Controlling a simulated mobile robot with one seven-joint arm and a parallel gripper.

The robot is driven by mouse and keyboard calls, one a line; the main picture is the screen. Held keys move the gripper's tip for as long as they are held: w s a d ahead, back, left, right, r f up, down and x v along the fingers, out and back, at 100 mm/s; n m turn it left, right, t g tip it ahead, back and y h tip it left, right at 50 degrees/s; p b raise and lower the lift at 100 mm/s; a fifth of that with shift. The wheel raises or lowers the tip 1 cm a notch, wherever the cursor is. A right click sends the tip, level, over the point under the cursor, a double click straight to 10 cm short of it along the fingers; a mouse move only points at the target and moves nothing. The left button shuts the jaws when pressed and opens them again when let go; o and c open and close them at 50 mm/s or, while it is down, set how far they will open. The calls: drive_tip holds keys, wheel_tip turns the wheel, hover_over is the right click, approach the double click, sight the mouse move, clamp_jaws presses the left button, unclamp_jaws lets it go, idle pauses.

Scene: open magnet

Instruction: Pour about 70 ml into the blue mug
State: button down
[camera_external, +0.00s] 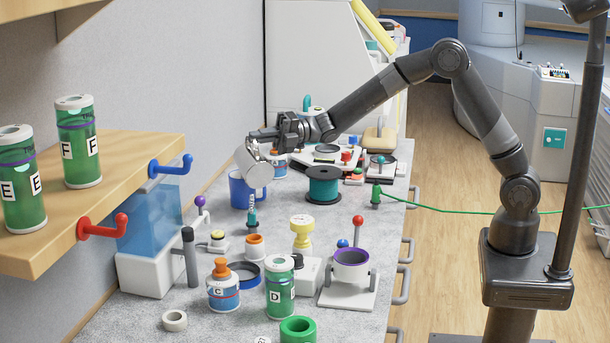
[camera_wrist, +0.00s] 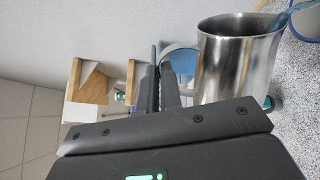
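My gripper (camera_external: 262,137) is shut on the handle of a metal jug (camera_external: 254,166), above the counter. In the wrist view, my gripper (camera_wrist: 168,80) has its fingers together at the handle, beside the shiny jug (camera_wrist: 235,62). The jug is tilted, with pale blue liquid (camera_wrist: 284,17) at its lip. The blue mug (camera_external: 238,190) stands on the counter just below and to the left of the jug, partly covered by it. A blue-rimmed vessel, apparently the mug (camera_wrist: 306,26), shows at the wrist view's upper right corner. The level inside the mug is hidden.
A dark green spool (camera_external: 323,185) stands right of the mug. A small teal-topped item (camera_external: 252,222) and a cup with an orange top (camera_external: 255,246) stand in front. A blue tank (camera_external: 152,218) and shelf (camera_external: 120,170) are at left. Several jars crowd the front.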

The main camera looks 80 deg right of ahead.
sight(267, 161)
drive_tip(key=shift+w+d+r+m, duration=0.3)
drive_tip(key=shift+w+d+m, duration=0.1)
drive_tip(key=shift+d, duration=0.1)
idle(0.6)
drive_tip(key=s+a+f+n, duration=0.1)
drive_tip(key=s+a+n, duration=0.1)
drive_tip(key=a, duration=0.1)
drive_tip(key=shift+s+f+n, duration=0.3)
drive_tip(key=shift+s+f, duration=0.05)
drive_tip(key=shift+s+a+f+n, duration=0.2)
drive_tip(key=shift+a+f+n, duration=0.15)
drive_tip(key=shift+n, duration=0.15)
drive_tip(key=shift+s+a+n, duration=0.4)
drive_tip(key=shift+a+n, duration=0.1)
drive_tip(key=shift+n, duration=0.6)
idle(0.6)
